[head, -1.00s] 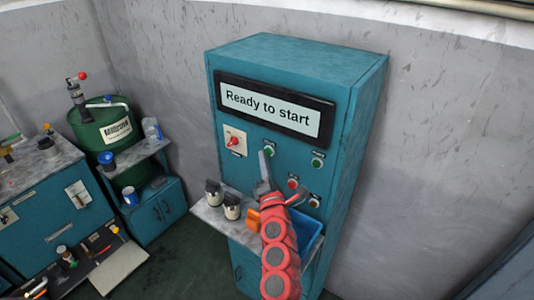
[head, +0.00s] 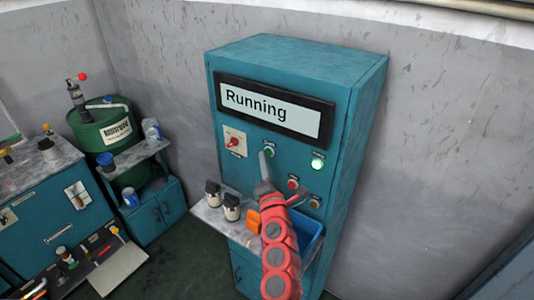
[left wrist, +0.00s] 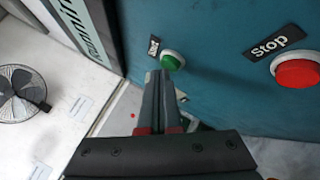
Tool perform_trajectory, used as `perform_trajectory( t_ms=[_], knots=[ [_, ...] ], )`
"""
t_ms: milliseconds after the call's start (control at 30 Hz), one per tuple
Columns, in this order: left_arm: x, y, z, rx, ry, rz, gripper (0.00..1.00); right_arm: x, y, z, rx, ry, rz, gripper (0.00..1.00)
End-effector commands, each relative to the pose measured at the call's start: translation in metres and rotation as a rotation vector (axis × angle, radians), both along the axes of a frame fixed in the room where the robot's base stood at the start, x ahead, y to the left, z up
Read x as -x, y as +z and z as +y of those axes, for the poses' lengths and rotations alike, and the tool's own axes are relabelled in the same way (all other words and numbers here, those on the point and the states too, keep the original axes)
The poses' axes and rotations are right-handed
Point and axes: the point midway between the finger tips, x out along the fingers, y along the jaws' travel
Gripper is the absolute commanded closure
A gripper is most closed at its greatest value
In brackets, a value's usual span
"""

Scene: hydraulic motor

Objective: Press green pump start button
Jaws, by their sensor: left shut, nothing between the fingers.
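The teal control cabinet (head: 290,65) has a display (head: 268,112) reading "Running". The green start button (head: 269,152) is on its front under the display; it also shows in the left wrist view (left wrist: 172,61) beside its small label. My left gripper (head: 264,157) is shut and empty, its fingertips at the green button. In the left wrist view the fingertips (left wrist: 160,76) are right by the button's lower edge; I cannot tell whether they touch it. A green lamp (head: 317,164) to the right is brightly lit. My right gripper is not in view.
A red stop button (left wrist: 297,73) sits right of the start button. A red rotary switch (head: 234,142) is on the left of the panel. A shelf (head: 211,212) below holds two dark-topped jars, an orange item and a blue bin (head: 311,235).

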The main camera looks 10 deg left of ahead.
Motion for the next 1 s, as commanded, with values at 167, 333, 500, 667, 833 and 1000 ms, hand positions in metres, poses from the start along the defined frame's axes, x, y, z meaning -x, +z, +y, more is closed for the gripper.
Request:
perform_trajectory(
  t_ms=[167,333,500,667,833,1000],
  knots=[
    [0.009,0.001,0.003,0.0,0.0,0.0,1.0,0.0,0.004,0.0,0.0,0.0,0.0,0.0],
    [0.01,0.0,0.003,0.0,0.0,0.0,1.0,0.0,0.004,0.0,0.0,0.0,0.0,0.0],
    [0.01,0.0,0.004,0.0,0.0,0.0,1.0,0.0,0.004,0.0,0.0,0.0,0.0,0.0],
    [0.016,0.001,0.006,0.001,0.0,0.001,1.0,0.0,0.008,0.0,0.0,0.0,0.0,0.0],
    [0.032,0.0,0.012,0.002,0.003,0.004,1.0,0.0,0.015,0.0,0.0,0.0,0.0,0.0],
    [0.047,0.001,0.017,0.001,0.001,0.002,1.0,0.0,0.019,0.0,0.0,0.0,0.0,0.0]
  ],
)
